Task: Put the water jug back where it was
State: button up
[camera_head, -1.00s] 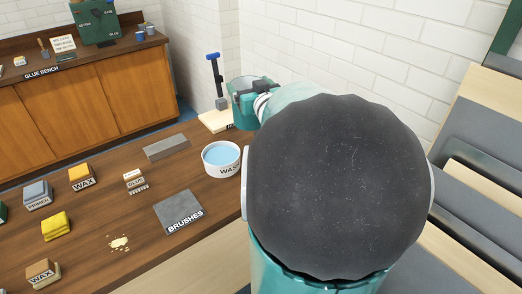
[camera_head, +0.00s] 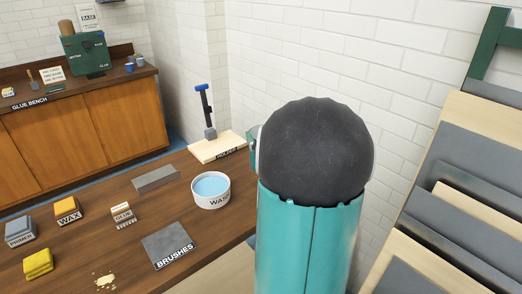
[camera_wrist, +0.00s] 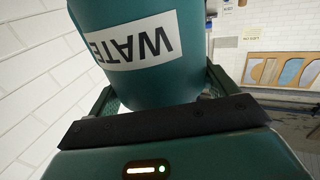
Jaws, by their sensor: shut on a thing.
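The teal water jug (camera_wrist: 185,75) fills the upper middle of the wrist view, its white label reading "WATE" and appearing upside down or tilted. My gripper (camera_wrist: 160,105) is shut on the jug, with a finger on either side of it. In the head view my dark round arm joint and teal arm link hide most of the gripper, and only a teal sliver (camera_head: 253,148) shows at their left edge. The jug itself cannot be made out there.
A wash bowl (camera_head: 211,190) with blue water stands on the wooden table, beside the holder board (camera_head: 215,147) with its upright blue-topped post. A grey brushes mat (camera_head: 169,246), grey block (camera_head: 156,178), and wax (camera_head: 67,210) and glue (camera_head: 122,214) blocks lie leftward. A white brick wall (camera_head: 330,60) rises behind.

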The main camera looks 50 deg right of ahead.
jog(key=w+d+f, duration=0.2)
jog(key=f, duration=0.1)
jog(key=d+f, duration=0.1)
jog(key=f, duration=0.1)
jog(key=shift+w+d+f, duration=0.1)
jog(key=shift+w+f, duration=0.05)
jog(key=shift+w, duration=0.25)
jog(key=shift+f, duration=1.65)
jog(key=o, duration=1.8)
